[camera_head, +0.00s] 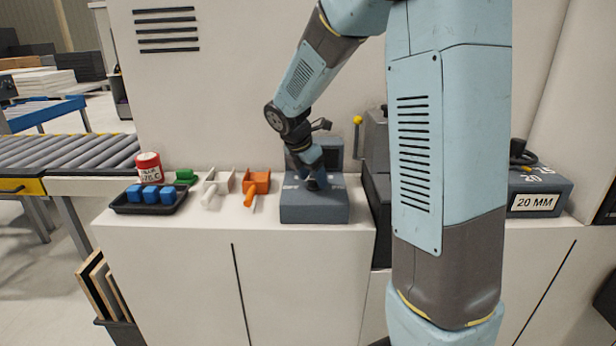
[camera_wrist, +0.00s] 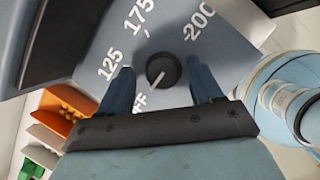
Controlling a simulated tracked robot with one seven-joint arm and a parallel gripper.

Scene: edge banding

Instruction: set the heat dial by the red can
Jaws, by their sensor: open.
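The red can (camera_head: 149,167) stands at the left of the counter in the head view. Its white label is small; it seems to end in "75 C", the first digit unclear. The heat dial (camera_wrist: 163,69) is a round dark knob on a blue-grey panel marked OFF, 125, 175 and 200. Its pale pointer line aims down-left at OFF. My gripper (camera_wrist: 160,73) is open over the panel, one finger on each side of the knob, with gaps visible. In the head view my gripper (camera_head: 314,180) is above the dial's box (camera_head: 314,211) and hides the knob.
A black tray with blue blocks (camera_head: 150,194) sits before the can. Green (camera_head: 186,176), white (camera_head: 218,185) and orange (camera_head: 257,183) holders stand between tray and dial box. A second dial box marked 20 MM (camera_head: 535,202) is at right. A roller conveyor (camera_head: 70,152) is at left.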

